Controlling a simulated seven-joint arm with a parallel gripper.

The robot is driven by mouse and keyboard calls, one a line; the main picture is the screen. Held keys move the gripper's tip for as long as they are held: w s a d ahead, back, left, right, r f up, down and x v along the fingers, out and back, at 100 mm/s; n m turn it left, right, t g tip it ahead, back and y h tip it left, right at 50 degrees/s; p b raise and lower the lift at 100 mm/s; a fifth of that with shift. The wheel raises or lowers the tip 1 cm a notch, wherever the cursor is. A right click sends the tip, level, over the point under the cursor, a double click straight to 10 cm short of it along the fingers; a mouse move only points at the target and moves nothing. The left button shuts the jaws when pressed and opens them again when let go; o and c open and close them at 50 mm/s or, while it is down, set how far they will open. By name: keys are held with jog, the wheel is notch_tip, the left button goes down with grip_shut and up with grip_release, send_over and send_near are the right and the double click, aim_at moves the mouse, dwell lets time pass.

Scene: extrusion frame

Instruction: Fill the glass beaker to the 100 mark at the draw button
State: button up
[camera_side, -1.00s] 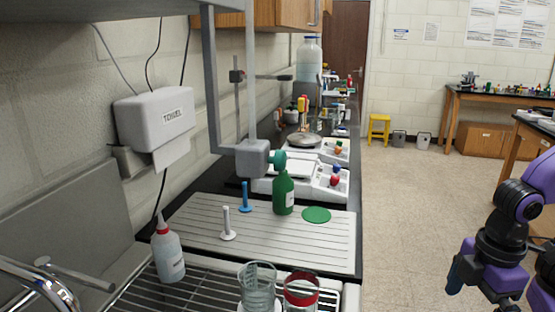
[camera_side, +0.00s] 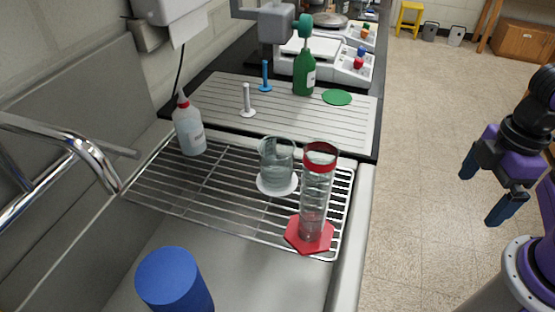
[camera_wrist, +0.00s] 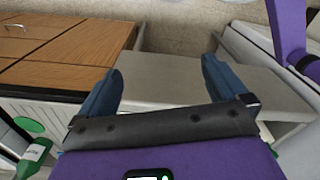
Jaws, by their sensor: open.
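The glass beaker (camera_side: 276,158) stands upright on a white disc (camera_side: 277,188) on the wire drying rack. Clear liquid seems to be in it, but its level against the marks is too small to read. My gripper (camera_side: 487,190) is at the right, over the floor side, well apart from the beaker. Its two dark blue fingers are spread with nothing between them; the wrist view (camera_wrist: 160,85) also shows them apart. The beaker does not show in the wrist view. I cannot make out a draw button.
A tall glass cylinder (camera_side: 317,190) with a red collar and red base stands close to the beaker. A wash bottle (camera_side: 188,126), green bottle (camera_side: 304,72), blue cylinder (camera_side: 175,282) and chrome tap (camera_side: 75,148) are nearby. A grey box (camera_side: 275,22) hangs above the ribbed board (camera_side: 220,105).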

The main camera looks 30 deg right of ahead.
jog(key=c, duration=1.7)
jog(key=shift+w+a+r, duration=0.2)
jog(key=shift+w+a, duration=0.05)
grip_shut()
jog(key=w+a+r+m+t+y, duration=0.2)
jog(key=w+a+r+m, duration=0.1)
jog(key=r+m, duration=0.4)
jog(key=w+a+r+m+t+y, duration=0.2)
jog(key=w+a+r+m, duration=0.2)
jog(key=r, duration=0.7)
jog(key=w+a+r+m+t+y, duration=0.2)
jog(key=w+a+r+m, duration=0.1)
jog(key=w+r+m, duration=0.4)
jog(key=shift+a+r+m, duration=0.35)
jog(key=shift+r+m, duration=1.25)
jog(key=shift+m, duration=0.2)
